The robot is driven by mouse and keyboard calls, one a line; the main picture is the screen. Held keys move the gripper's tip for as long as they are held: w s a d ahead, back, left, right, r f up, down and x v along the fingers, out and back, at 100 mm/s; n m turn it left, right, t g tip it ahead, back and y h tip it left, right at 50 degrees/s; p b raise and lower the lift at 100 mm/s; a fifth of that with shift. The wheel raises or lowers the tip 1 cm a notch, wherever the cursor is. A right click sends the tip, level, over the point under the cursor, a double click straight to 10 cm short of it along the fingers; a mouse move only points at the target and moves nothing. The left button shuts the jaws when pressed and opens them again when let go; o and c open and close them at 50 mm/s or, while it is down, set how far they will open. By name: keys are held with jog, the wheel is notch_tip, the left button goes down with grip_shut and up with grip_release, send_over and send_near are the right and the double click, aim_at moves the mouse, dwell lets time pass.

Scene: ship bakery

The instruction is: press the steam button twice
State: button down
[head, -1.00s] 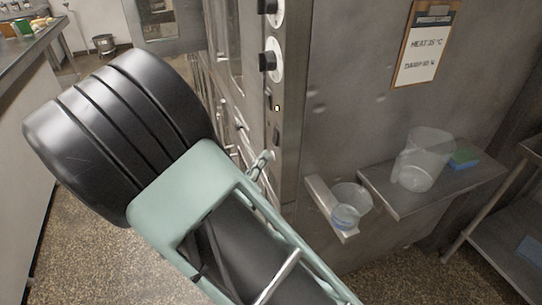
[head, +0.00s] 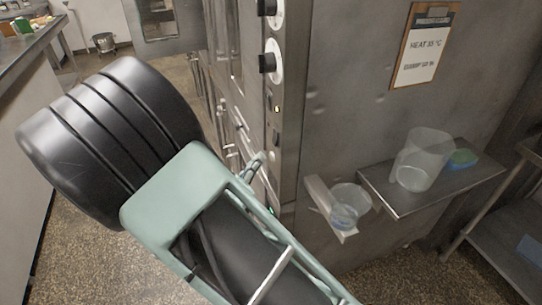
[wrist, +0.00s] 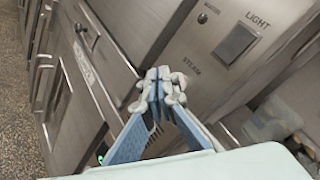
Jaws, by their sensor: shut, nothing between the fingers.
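In the wrist view, the oven's control panel (wrist: 218,85) carries a STEAM label (wrist: 191,63) and a dark rocker switch (wrist: 236,43) under the word LIGHT. My gripper (wrist: 161,84) is shut and empty, its blue-padded fingertips together in front of the panel just below the STEAM label. The steam button itself is not visible; the fingertips may cover it. I cannot tell whether they touch the panel. In the head view, my gripper (head: 259,160) is close to the lower part of the oven's narrow front panel (head: 288,125), partly hidden by my arm.
Dark knobs (head: 267,62) sit higher on the panel. To the right, a clear cup (head: 347,205) stands on a small bracket and a clear jug (head: 420,160) on a metal shelf (head: 400,203). A clipboard (head: 423,48) hangs on the wall. A counter (head: 33,45) is at left.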

jog(key=shift+a, duration=0.1)
jog(key=a, duration=0.2)
jog(key=s+a+p, duration=0.1)
jog(key=a, duration=0.1)
jog(key=shift+s+a+p, duration=0.2)
jog(key=shift+a+p, duration=0.1)
dwell(0.6)
